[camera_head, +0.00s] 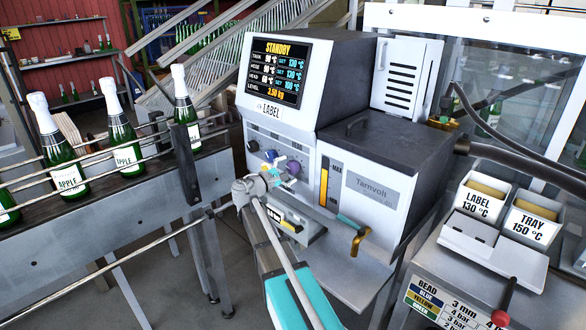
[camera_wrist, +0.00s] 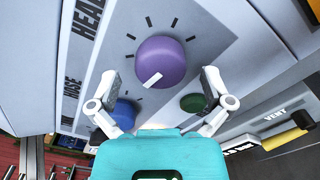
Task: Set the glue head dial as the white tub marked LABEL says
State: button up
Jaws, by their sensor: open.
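The white tub marked LABEL (camera_head: 475,208) stands at the right and reads 130 °C. The purple dial (camera_wrist: 160,60) is on the machine's sloped panel, close to the word HEAD in the wrist view. Its white pointer mark points to the lower left there. The dial also shows in the head view (camera_head: 292,168), partly hidden by my gripper (camera_head: 268,178). My gripper (camera_wrist: 162,88) is open and empty, its fingers spread either side of the dial's lower part, with gaps on both sides. The machine's screen (camera_head: 280,72) reads STANDBY with SET values; the small digits are hard to read.
A blue dial (camera_wrist: 126,113) and a green knob (camera_wrist: 193,102) sit close to my fingers. A second white tub (camera_head: 530,232) reads TRAY 150 °C. A brass-coloured nozzle (camera_head: 360,240) juts from the machine's front. Bottles stand on a conveyor (camera_head: 110,205) at the left.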

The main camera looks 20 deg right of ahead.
jog(key=shift+x, duration=0.9)
jog(key=c, duration=1.1)
